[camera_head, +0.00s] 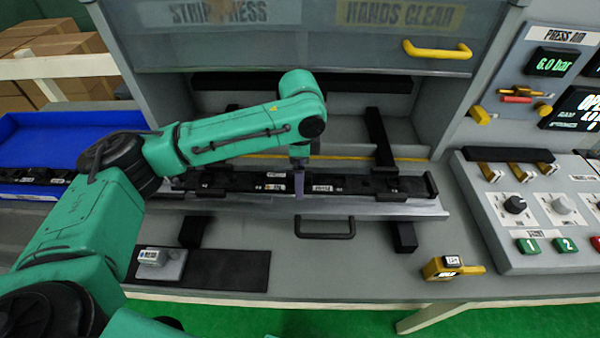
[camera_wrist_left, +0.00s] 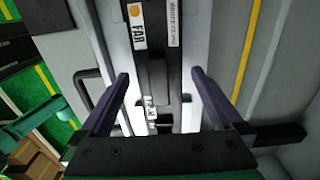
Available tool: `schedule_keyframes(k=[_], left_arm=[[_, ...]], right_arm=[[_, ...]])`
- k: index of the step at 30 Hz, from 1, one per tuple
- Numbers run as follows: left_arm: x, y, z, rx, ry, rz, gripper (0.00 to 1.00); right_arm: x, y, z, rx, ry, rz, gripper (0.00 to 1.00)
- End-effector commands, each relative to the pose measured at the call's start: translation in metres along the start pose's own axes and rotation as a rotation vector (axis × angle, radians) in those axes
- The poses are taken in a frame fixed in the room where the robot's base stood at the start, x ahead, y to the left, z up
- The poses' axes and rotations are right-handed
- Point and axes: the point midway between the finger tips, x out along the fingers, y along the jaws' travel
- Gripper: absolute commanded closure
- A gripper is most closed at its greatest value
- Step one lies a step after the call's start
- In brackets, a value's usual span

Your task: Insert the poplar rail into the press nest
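A long dark rail (camera_head: 350,183) with small printed labels lies level in the silver press nest (camera_head: 375,206). I cannot read a poplar label on it. In the left wrist view the rail (camera_wrist_left: 158,70) runs between my fingers, with white and orange labels on it. My left gripper (camera_head: 299,188) reaches down over the middle of the rail. Its two purple fingers (camera_wrist_left: 160,76) are spread on either side of the rail, with gaps to it, so it is open. My right gripper is in neither view.
A blue bin (camera_head: 85,130) with dark parts stands at the left. A black handle (camera_head: 325,234) is in front of the nest. The press guard with a yellow handle (camera_head: 437,50) is raised above. A control panel (camera_head: 530,215) and a yellow tool (camera_head: 450,268) are at the right.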

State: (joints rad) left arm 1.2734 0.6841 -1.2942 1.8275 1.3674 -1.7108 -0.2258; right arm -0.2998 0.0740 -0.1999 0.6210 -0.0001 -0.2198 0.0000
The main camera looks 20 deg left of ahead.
Motion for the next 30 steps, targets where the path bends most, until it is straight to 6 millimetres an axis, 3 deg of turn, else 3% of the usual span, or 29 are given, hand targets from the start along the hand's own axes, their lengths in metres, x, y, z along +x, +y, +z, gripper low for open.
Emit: schedule_keyframes(k=[4, 7, 18, 22, 30], left_arm=[[-0.004, 0.000, -0.001, 0.000, 0.002, -0.001, 0.00], [-0.018, -0.001, -0.001, 0.000, 0.003, -0.005, 0.00], [-0.111, -0.001, -0.001, -0.001, 0.002, -0.003, 0.00], [-0.121, 0.000, 0.000, -0.001, 0.000, -0.001, 0.00], [-0.121, 0.000, 0.000, -0.001, 0.001, 0.000, 0.00]], right_arm=[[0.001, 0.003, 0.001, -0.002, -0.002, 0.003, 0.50], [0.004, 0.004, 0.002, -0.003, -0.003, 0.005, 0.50], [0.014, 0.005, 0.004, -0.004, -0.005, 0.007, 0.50], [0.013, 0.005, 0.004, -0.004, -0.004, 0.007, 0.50], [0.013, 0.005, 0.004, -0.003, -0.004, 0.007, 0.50]])
